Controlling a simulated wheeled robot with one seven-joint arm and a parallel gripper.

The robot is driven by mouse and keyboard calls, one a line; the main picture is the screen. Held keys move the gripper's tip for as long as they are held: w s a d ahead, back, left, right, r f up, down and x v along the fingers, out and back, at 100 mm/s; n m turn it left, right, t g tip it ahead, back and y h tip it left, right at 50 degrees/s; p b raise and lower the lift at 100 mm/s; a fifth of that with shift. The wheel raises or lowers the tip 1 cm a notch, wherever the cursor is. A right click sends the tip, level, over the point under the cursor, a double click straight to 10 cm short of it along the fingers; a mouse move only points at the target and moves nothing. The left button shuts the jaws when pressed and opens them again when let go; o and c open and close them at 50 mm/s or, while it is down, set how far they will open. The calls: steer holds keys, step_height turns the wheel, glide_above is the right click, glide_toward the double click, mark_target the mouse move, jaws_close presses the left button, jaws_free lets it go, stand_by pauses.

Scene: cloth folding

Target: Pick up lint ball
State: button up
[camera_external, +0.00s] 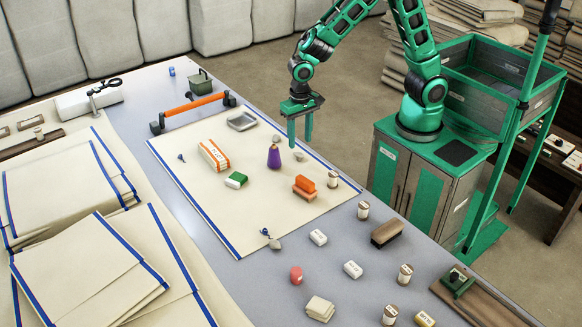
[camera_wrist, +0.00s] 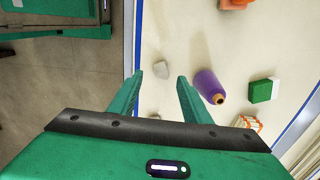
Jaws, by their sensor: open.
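Small grey fuzzy lumps lie on the cream cloth (camera_external: 215,208); they look like lint balls. A second lump (camera_external: 277,138) lies close by, left of the fingers. A third grey lump (camera_external: 274,243) lies at the cloth's near edge, beside a dark blue tuft. My gripper is open, pointing down above the cloth, with nothing between its fingers.
An orange brush (camera_external: 305,187), spool (camera_external: 333,179), green-white block (camera_external: 236,180), striped box (camera_external: 213,155) and metal tray (camera_external: 241,122) are also on the cloth. An orange-handled bar (camera_external: 194,105) lies at its back edge.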

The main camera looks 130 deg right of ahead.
mark_target(300, 154)
steer(key=shift+w+a+f, duration=0.1)
steer(key=shift+f, duration=1.4)
steer(key=shift+w+a+f, duration=0.1)
steer(key=shift+f, duration=1.4)
jaws_close()
